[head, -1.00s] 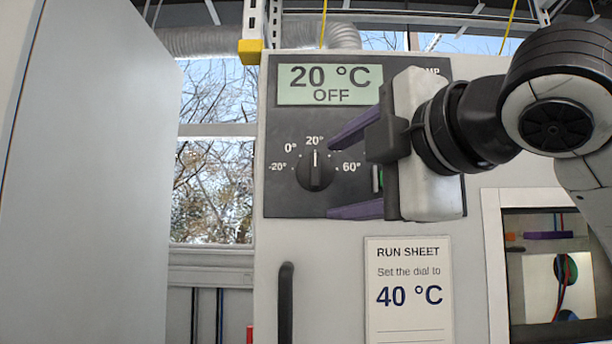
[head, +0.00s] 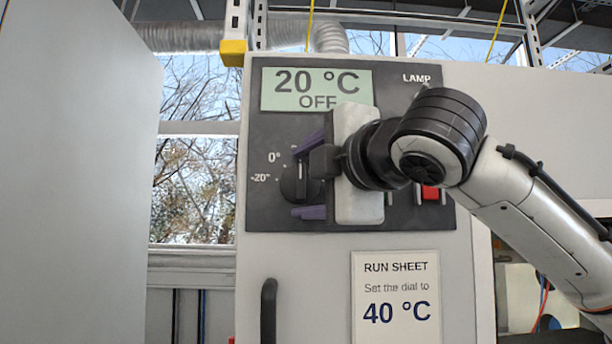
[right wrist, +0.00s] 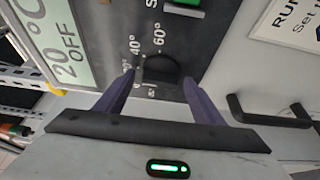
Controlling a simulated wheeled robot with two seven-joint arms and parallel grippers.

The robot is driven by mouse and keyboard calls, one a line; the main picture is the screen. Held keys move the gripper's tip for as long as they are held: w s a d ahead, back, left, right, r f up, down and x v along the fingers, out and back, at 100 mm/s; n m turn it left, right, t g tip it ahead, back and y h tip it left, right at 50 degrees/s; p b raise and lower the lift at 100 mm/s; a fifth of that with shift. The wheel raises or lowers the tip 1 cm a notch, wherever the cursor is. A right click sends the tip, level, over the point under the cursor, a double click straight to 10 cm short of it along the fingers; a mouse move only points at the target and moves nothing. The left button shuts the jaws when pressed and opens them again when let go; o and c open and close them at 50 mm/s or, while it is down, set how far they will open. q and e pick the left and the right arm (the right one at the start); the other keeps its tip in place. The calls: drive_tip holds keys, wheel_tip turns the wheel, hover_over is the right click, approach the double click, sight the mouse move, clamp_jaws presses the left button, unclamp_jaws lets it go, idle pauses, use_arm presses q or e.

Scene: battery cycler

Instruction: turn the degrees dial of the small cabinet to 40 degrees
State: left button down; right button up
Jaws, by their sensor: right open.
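The degrees dial (head: 291,186) is a dark round knob on the cabinet's black panel, with its white pointer upright. The display (head: 317,89) above reads 20 °C OFF. My right gripper (head: 294,183) is open, with one purple finger above the dial and one below it; its body hides the dial's right part and higher marks. In the right wrist view the dial (right wrist: 163,68) shows between the fingertips (right wrist: 158,76), near the 40° and 60° marks. I cannot tell whether the fingers touch it. My left gripper is not in view.
A red switch (head: 431,192) sits right of the gripper on the panel. A run sheet (head: 396,297) below reads "Set the dial to 40 °C". A black door handle (head: 269,311) stands low on the cabinet. A large pale panel (head: 75,180) fills the left side.

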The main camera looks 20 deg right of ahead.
drive_tip(key=c, duration=0.9)
drive_tip(key=shift+f+b, duration=0.2)
drive_tip(key=shift+b, duration=0.25)
drive_tip(key=shift+a+f+m+b, duration=0.1)
drive_tip(key=shift+f+m+b, duration=0.05)
drive_tip(key=shift+m+b, duration=0.55)
drive_tip(key=m+t+b, duration=0.2)
drive_tip(key=m+b, duration=0.2)
drive_tip(key=shift+f+m, duration=0.1)
drive_tip(key=shift+m, duration=0.2)
drive_tip(key=shift+c, duration=0.2)
drive_tip(key=shift+m+t+h+b, duration=0.3)
drive_tip(key=shift+m+h+b, duration=0.1)
drive_tip(key=shift+m+b, duration=0.25)
drive_tip(key=shift+r+m+b, duration=0.2)
drive_tip(key=shift+m+b, duration=0.2)
drive_tip(key=shift+m, duration=0.15)
drive_tip(key=shift+h, duration=0.3)
